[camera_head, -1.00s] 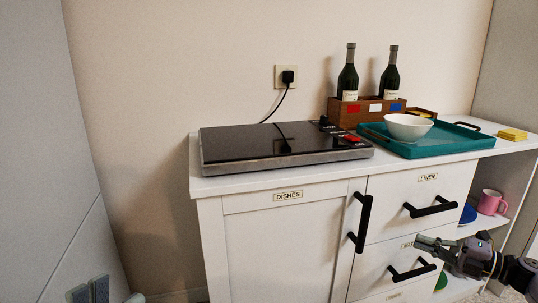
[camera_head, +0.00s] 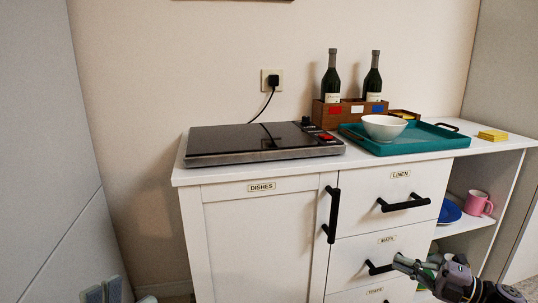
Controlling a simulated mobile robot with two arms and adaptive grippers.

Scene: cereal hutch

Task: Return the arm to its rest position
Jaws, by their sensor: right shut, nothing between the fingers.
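My right gripper (camera_head: 400,264) is at the lower right, in front of the drawers. Its fingers are together and empty, pointing left, close in the picture to the handle of the MATS drawer (camera_head: 376,268). I cannot tell whether it touches the handle. Its arm (camera_head: 490,291) runs off the lower right edge. Grey-blue pads (camera_head: 104,291) show at the bottom left edge; they may be part of my left gripper, but too little shows to tell.
A white cabinet (camera_head: 262,228) carries a black hob (camera_head: 245,137), a teal tray (camera_head: 440,143) with a white bowl (camera_head: 384,128), and a bottle crate (camera_head: 335,117). A pink mug (camera_head: 478,203) and blue plate (camera_head: 449,212) are on the open shelf. The DISHES door and drawers look closed.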

